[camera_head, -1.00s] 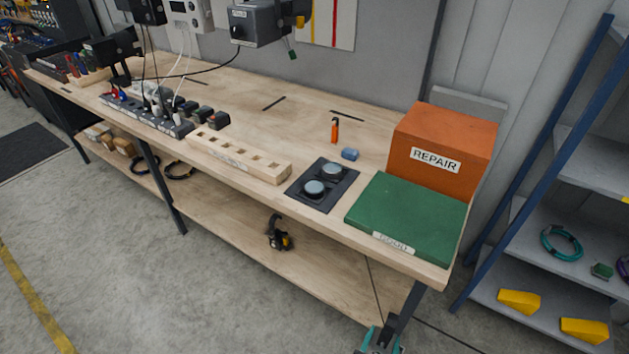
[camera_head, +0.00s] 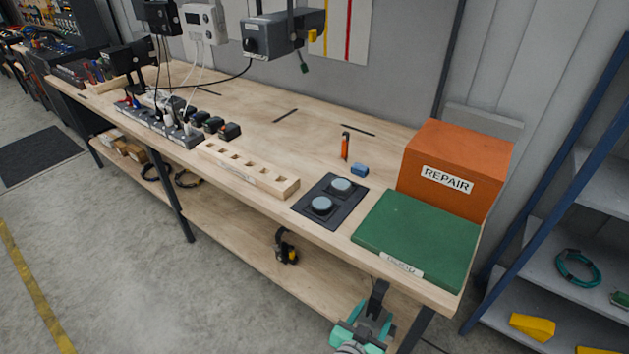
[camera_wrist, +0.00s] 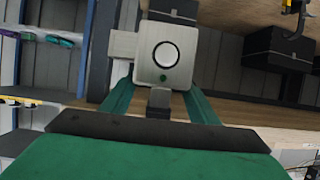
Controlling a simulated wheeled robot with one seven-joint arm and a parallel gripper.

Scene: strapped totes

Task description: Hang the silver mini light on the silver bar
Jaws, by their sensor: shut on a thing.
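In the wrist view a silver, boxy light (camera_wrist: 150,72) with a round white lens sits between the green fingers of my gripper (camera_wrist: 158,98). A black block adjoins its far end. My gripper is shut on it. In the head view my teal gripper (camera_head: 362,322) is low at the front edge of the workbench, and a dark upright piece (camera_head: 379,292) stands out of it. The silver face is not clear there. I cannot pick out a silver bar in either view.
The workbench (camera_head: 285,135) carries a green board (camera_head: 418,240), an orange REPAIR box (camera_head: 455,165), a black plate with two round knobs (camera_head: 330,200) and a slotted wooden block (camera_head: 248,168). A black-yellow tool (camera_head: 286,246) is at the lower shelf. A blue-framed rack stands right.

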